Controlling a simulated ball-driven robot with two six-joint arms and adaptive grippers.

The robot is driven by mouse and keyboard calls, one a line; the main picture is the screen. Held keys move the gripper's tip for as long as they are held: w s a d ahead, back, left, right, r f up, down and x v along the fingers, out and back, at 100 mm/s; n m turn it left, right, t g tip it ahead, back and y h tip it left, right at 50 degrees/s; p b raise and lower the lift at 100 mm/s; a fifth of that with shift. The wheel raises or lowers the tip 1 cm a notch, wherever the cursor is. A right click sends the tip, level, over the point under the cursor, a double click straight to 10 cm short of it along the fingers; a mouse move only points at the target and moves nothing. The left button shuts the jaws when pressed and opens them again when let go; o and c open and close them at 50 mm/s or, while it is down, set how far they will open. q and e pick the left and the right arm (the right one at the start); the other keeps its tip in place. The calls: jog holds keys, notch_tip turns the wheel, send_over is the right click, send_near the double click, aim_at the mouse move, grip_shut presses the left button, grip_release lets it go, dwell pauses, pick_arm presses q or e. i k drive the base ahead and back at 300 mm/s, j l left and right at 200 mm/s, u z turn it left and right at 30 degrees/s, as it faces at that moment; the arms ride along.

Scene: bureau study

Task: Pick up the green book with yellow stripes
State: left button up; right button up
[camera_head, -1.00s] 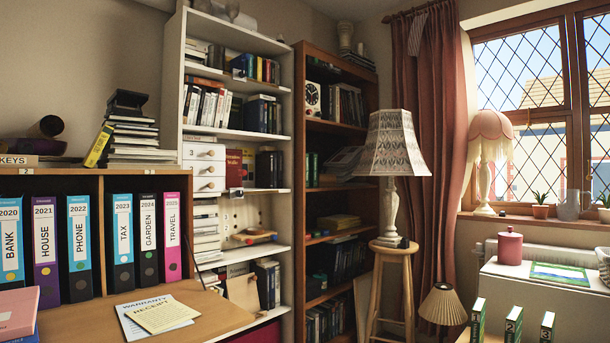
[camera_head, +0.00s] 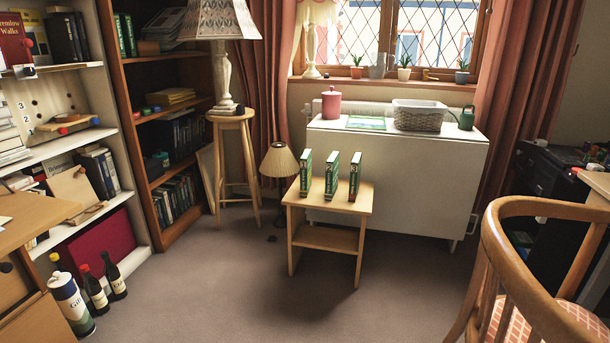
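Three green books stand upright and apart on a small wooden side table (camera_head: 345,198): a left one (camera_head: 305,173), a middle one (camera_head: 331,176) and a right one (camera_head: 355,177). They have pale, marked spines. I cannot tell at this size which of them, if any, has yellow stripes. More green books (camera_head: 125,35) stand on the dark bookcase at the upper left. Neither of my grippers is in view.
Carpet (camera_head: 220,290) is clear in front of the side table. A small lamp (camera_head: 279,162) stands close to its left, a white cabinet (camera_head: 420,175) behind it. A wooden chair (camera_head: 520,270) is at the right front. Bottles (camera_head: 93,290) stand at the lower left.

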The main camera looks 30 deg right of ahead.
aim_at(306, 159)
jog(key=i+l, duration=0.25)
jog(key=i, duration=0.15)
jog(key=i+l, duration=0.25)
jog(key=i+u, duration=0.05)
jog(key=i, duration=0.1)
